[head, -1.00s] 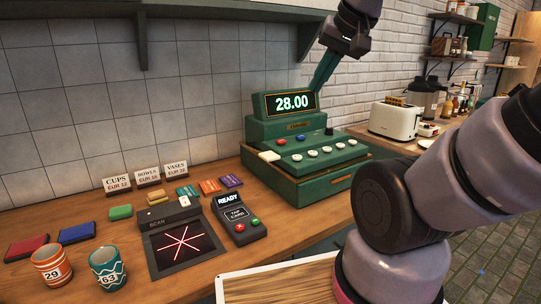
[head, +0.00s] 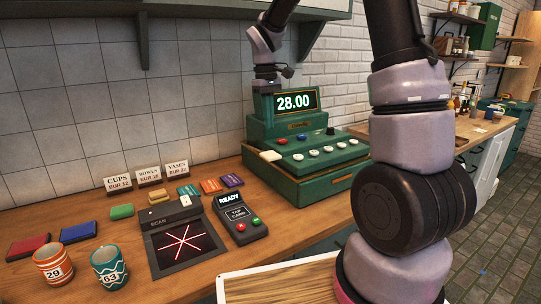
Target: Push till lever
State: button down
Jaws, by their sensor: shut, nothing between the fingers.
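The green till (head: 318,172) stands on the wooden counter, with its raised display (head: 296,101) reading 28.00. Its sloped top has a row of round white keys, a red button (head: 282,141), a blue button (head: 301,136) and a wide white key (head: 270,155) at the left. A small dark knob (head: 330,131) stands at the right of the top; I cannot tell whether this is the lever. My gripper (head: 266,86) is shut and empty, pointing down at the upper left of the display. Its fingertips are small and hard to make out, and I cannot tell whether they touch the till.
A card reader (head: 238,217) reading READY and a scan pad (head: 181,245) lie left of the till. Two cups, an orange one (head: 53,263) and a teal one (head: 109,267), stand at the front left. Price signs stand behind. A wooden board (head: 280,285) is at the front.

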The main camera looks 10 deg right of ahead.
aim_at(271, 154)
jog(key=shift+w+f, duration=0.2)
jog(key=shift+f, duration=0.1)
jog(key=shift+s+d+f, duration=0.1)
jog(key=shift+s+f, duration=0.05)
jog(key=shift+f, duration=1.6)
jog(key=shift+s+d+f, duration=0.1)
jog(key=shift+s+f, duration=0.05)
jog(key=shift+f, duration=1.6)
